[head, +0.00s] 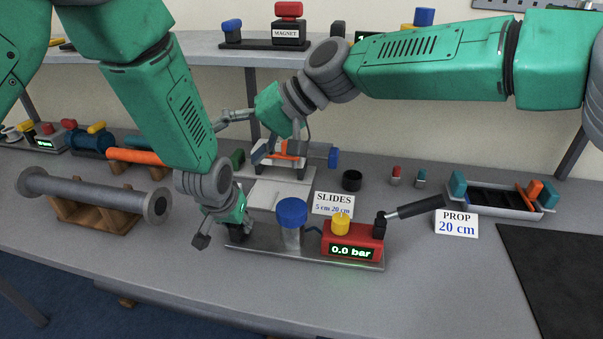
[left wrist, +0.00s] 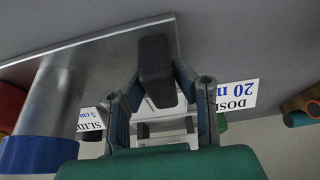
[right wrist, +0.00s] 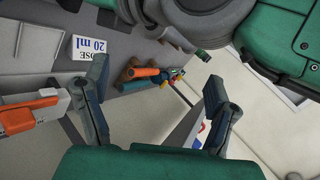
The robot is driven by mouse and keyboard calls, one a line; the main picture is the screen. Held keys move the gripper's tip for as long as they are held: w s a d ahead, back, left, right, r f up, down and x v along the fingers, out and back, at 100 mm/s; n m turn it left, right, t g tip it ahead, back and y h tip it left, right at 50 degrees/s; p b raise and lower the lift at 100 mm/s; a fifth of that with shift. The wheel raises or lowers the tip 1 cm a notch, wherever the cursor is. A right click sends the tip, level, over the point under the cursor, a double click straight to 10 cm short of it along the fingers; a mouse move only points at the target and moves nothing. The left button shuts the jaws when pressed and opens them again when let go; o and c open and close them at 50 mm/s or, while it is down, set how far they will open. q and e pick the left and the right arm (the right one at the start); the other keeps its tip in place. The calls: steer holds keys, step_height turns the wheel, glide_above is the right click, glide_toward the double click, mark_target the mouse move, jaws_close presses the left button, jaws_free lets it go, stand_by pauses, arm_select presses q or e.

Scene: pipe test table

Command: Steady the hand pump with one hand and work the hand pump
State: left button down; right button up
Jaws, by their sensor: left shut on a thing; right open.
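The hand pump has a metal base plate (head: 300,257), a blue-capped post (head: 291,213), a red box (head: 352,241) reading 0.0 bar with a yellow knob (head: 341,224), and a black lever (head: 418,207) slanting up to the right. My left gripper (head: 222,238) is at the plate's left end. In the left wrist view it is shut on a black block (left wrist: 155,72) that stands on the plate. My right gripper (head: 225,119) is open and empty above the table, behind and left of the pump. Its spread fingers show in the right wrist view (right wrist: 155,95).
A grey flanged pipe (head: 95,193) lies on wooden cradles at left.

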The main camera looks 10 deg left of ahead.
steer(key=w+a+r+m+t+y, duration=0.3)
steer(key=a+r+m+t+y, duration=0.15)
steer(key=r+m, duration=0.4)
steer(key=m+t+h, duration=0.1)
steer(key=m+h, duration=1.1)
steer(key=m, duration=1.5)
glide_toward(290, 207)
steer(key=shift+n, duration=0.35)
steer(key=x, duration=1)
steer(key=shift+f, duration=0.15)
steer(key=c, duration=1.4)
steer(key=shift+m+t+h, duration=0.45)
steer(key=shift+m+h, duration=0.4)
steer(key=shift+m, duration=1.45)
